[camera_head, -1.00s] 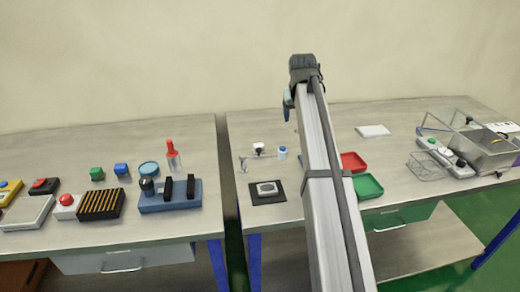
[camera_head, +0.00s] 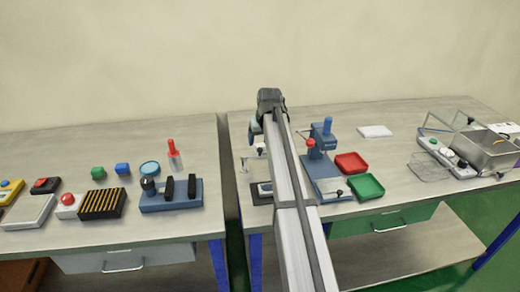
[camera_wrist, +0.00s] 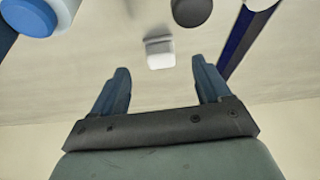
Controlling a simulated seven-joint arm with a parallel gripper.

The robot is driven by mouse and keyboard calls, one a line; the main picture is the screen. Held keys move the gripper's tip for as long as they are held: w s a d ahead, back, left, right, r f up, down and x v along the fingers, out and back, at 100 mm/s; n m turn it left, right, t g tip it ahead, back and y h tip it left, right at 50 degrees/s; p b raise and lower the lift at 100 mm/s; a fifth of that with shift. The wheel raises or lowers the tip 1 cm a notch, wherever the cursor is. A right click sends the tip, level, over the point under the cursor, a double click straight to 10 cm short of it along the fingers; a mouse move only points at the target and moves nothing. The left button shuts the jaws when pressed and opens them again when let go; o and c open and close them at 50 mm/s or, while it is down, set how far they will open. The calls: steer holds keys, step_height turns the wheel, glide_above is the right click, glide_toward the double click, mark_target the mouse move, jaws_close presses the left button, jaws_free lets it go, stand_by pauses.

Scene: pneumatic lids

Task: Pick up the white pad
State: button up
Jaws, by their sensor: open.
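In the wrist view a small white block (camera_wrist: 161,60) with a grey upper edge lies ahead, between my open fingertips in the picture and beyond them. It may be the white pad. A flat white rectangle (camera_head: 374,131) also lies at the back of the right table in the head view; I cannot tell which one the task means. My gripper (camera_wrist: 159,75) is open and empty. In the head view my gripper (camera_head: 253,130) is above the left part of the right table, and my arm partly hides the items below.
In the wrist view a blue-capped white bottle (camera_wrist: 38,15) is at upper left and a dark round knob (camera_wrist: 192,11) at upper right. A blue press-like device (camera_head: 326,165), red tray (camera_head: 351,162) and green tray (camera_head: 366,186) stand right of my arm.

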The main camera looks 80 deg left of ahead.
mark_target(261, 145)
steer(key=shift+x, duration=2.8)
steer(key=shift+a+r, duration=0.1)
steer(key=c, duration=1.1)
steer(key=shift+c, duration=0.2)
step_height(261, 145, up, 10)
